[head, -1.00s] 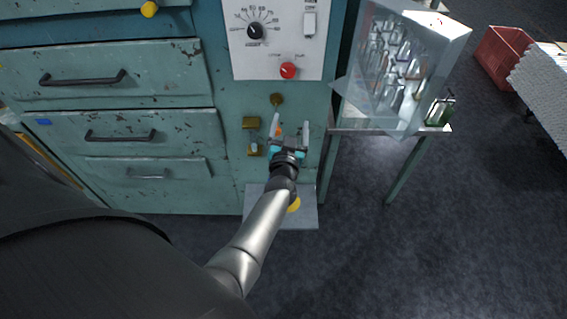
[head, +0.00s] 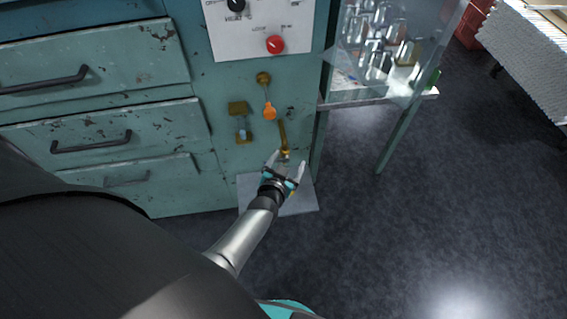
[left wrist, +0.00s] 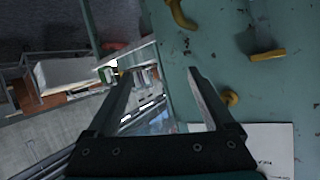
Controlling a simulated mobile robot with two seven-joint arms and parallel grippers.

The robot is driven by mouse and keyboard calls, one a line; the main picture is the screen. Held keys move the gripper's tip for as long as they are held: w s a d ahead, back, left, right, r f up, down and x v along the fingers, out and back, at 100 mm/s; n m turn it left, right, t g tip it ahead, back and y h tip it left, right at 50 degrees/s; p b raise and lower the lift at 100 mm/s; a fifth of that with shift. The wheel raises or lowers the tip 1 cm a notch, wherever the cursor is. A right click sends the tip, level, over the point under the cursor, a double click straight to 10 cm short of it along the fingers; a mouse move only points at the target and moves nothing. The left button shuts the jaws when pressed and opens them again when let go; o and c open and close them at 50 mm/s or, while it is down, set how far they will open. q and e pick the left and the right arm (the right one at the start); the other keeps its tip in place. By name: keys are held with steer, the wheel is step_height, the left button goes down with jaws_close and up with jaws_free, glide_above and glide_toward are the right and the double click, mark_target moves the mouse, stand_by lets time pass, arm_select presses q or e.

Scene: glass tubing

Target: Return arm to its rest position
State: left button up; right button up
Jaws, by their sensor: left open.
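My left gripper (head: 286,163) is open and empty in the head view. It is low in front of the green cabinet (head: 225,90), just below a brass lever (head: 283,137). An orange-tipped brass lever (head: 269,113) hangs above it, clear of the fingers. In the left wrist view my left gripper (left wrist: 158,75) shows two spread fingers with nothing between them, and brass fittings (left wrist: 268,55) on the green panel are beside it. My right gripper is not in view.
A red knob (head: 275,45) is on the white control panel (head: 240,40). Dark floor (head: 450,200) at right is clear.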

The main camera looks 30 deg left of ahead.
arm_select(q)
steer(key=shift+s+f, duration=0.25)
steer(key=shift+f, duration=0.3)
steer(key=shift+d, duration=0.1)
steer(key=s+d+f+m+g+h+b, duration=0.1)
steer(key=s+d+f+g+h+b, duration=0.2)
steer(key=s+f, duration=0.75)
steer(key=s+d+f+m+g+b, duration=0.15)
steer(key=s+f+g+b, duration=0.25)
steer(key=s+f, duration=0.65)
steer(key=s+a+f+g+b, duration=0.1)
steer(key=s+f+g+b, duration=0.1)
steer(key=s+f, duration=0.3)
steer(key=s+a+f+g+b, duration=0.1)
steer(key=s+f, duration=0.5)
steer(key=s, duration=0.8)
steer(key=shift+f+g+b, duration=0.25)
steer(key=shift+g+b, duration=0.55)
steer(key=shift+g, duration=0.3)
